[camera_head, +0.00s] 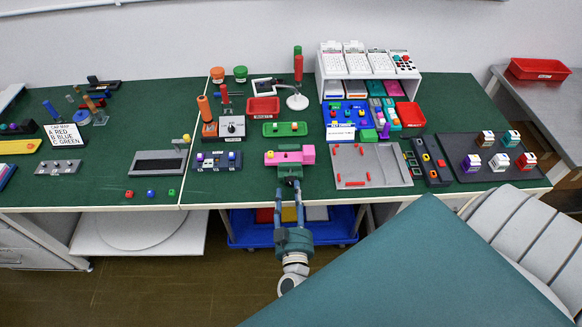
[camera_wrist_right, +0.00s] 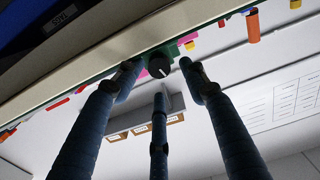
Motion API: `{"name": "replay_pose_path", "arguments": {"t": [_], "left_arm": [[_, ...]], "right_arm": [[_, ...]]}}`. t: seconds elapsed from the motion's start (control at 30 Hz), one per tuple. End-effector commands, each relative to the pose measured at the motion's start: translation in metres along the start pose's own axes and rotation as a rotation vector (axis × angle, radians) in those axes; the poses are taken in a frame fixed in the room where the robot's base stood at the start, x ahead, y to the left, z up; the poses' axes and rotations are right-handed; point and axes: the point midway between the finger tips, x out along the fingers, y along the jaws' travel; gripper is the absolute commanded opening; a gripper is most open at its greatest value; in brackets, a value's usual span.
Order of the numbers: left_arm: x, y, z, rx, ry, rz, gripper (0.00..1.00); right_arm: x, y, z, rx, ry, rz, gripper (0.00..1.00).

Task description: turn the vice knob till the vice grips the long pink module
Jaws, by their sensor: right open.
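The long pink module (camera_head: 285,158) lies at the front edge of the green bench, in the vice (camera_head: 290,171), which is mostly hidden beneath it. The head view does not show whether the jaws touch it. The dark round vice knob (camera_wrist_right: 158,66) with a pale mark shows in the right wrist view. My right gripper (camera_head: 289,196) is open just in front of the bench edge, fingers pointing at the knob. In the right wrist view, two fingertips (camera_wrist_right: 159,72) stand either side of the knob and a third finger is below. Contact is unclear. My left gripper is not in view.
A grey tray (camera_head: 374,178) with red pieces is right of the vice. A dark switch panel (camera_head: 218,161) is to its left. A green tray (camera_head: 285,129) lies behind it.

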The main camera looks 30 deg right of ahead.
Motion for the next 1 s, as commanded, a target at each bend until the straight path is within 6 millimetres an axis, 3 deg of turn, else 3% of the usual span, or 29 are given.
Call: {"name": "replay_pose_path", "arguments": {"t": [0.1,0.3,0.77,0.87,0.97,1.0], "left_arm": [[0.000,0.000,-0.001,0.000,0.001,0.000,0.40],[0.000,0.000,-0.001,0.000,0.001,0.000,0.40],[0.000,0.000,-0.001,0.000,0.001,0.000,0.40],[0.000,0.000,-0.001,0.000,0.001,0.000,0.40],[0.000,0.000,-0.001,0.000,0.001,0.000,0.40],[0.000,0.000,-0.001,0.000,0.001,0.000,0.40]], "right_arm": [[-0.020,0.000,0.000,0.001,-0.001,0.000,0.44],[-0.042,0.000,-0.002,0.002,0.005,0.001,0.44],[-0.048,-0.003,-0.001,-0.001,0.005,-0.010,0.44],[-0.054,-0.019,0.021,-0.019,-0.031,-0.102,0.44],[-0.077,-0.051,0.082,-0.063,-0.154,-0.304,0.44],[-0.095,-0.061,0.116,-0.087,-0.235,-0.396,0.44]]}}
